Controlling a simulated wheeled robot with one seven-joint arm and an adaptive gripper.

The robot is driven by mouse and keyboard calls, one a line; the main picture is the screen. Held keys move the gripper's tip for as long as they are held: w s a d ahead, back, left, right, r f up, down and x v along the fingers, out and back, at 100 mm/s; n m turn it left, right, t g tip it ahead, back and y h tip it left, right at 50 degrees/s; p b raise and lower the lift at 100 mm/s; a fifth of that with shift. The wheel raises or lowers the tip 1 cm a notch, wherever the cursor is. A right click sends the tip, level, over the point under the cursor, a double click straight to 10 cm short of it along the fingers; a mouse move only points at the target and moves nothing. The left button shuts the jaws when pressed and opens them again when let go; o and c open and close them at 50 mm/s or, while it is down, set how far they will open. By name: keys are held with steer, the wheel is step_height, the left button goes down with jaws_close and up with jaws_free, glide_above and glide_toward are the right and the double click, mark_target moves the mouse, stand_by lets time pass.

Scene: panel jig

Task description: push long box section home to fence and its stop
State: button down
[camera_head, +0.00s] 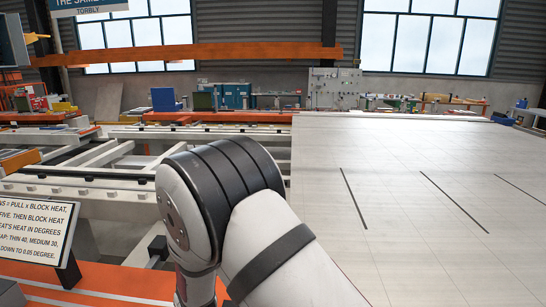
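My arm fills the lower middle of the head view, with a dark ringed joint above a white link. My gripper is out of view. Several long pale bars and rails (75,187) lie at the left as part of a jig frame, with a dark strip along one of them. I cannot tell which of these, if any, is the long box section. I cannot pick out the fence or its stop for certain. My arm hides part of the frame in the middle.
A wide pale panel surface (430,175) with several dark lines stretches across the right, clear of loose objects. A text sign (38,218) stands at the left above an orange-edged surface (85,285). An orange beam (200,53) spans the back. Benches and tools line the far wall.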

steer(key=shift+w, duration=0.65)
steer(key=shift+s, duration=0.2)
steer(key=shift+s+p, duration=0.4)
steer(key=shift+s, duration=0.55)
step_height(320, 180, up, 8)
steer(key=p, duration=0.3)
stand_by(0.4)
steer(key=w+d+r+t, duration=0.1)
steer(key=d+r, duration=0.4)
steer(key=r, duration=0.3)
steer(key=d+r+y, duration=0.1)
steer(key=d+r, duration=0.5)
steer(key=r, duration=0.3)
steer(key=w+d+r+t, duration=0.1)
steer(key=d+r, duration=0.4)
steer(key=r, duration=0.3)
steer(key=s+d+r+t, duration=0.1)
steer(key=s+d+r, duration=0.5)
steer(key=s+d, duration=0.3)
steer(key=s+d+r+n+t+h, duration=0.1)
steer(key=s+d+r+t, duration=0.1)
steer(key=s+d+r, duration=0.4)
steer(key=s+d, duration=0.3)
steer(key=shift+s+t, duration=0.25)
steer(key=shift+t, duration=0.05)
